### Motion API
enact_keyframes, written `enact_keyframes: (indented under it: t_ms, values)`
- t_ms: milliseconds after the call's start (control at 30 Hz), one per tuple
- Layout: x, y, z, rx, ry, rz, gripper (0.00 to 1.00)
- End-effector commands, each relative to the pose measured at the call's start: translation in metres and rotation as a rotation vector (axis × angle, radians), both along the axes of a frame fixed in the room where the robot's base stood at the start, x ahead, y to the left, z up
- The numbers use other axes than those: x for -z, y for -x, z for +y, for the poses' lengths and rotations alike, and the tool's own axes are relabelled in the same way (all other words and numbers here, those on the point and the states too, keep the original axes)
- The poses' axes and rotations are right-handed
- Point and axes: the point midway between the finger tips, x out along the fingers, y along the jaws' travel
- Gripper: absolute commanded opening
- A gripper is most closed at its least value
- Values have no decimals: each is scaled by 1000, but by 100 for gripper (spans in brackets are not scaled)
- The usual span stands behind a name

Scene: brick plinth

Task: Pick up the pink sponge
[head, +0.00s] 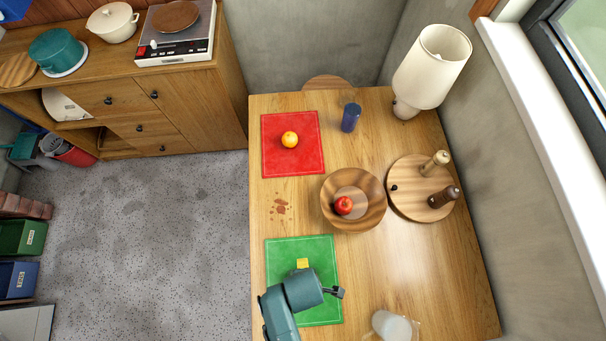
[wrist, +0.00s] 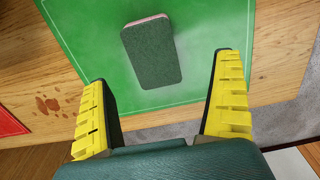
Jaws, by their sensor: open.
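The sponge (wrist: 151,58) lies flat on the green mat (wrist: 205,25) in the wrist view. Its upper face is dark green, and a thin pink edge shows along its far end. My gripper (wrist: 161,68) is open and empty, with its two yellow-padded fingers apart on either side of the picture. The sponge appears between and beyond the fingertips, apart from both. In the head view my gripper (head: 302,264) hangs over the green mat (head: 330,310), with a yellow finger pad showing. The sponge is hidden there behind my arm.
A wooden bowl (head: 372,219) with a red apple (head: 344,205) stands behind the green mat. A red mat (head: 277,164) holds an orange (head: 289,139). A round board (head: 404,205) carries two mills. A whitish cup (head: 392,326) is at the front right. Brown stains (head: 281,208) mark the table.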

Motion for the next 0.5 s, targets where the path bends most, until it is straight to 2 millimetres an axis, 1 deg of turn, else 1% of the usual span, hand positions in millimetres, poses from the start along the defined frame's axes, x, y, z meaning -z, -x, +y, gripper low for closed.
enact_keyframes:
  t_ms: [33,167,300,400,500]
  values:
    - [7,0,0,0,0,0,96]
    - [19,-2,2,-1,0,-1,96]
    - [42,-8,10,-2,0,0,96]
    - [58,-8,10,0,0,0,96]
    - [65,-7,10,1,0,0,96]
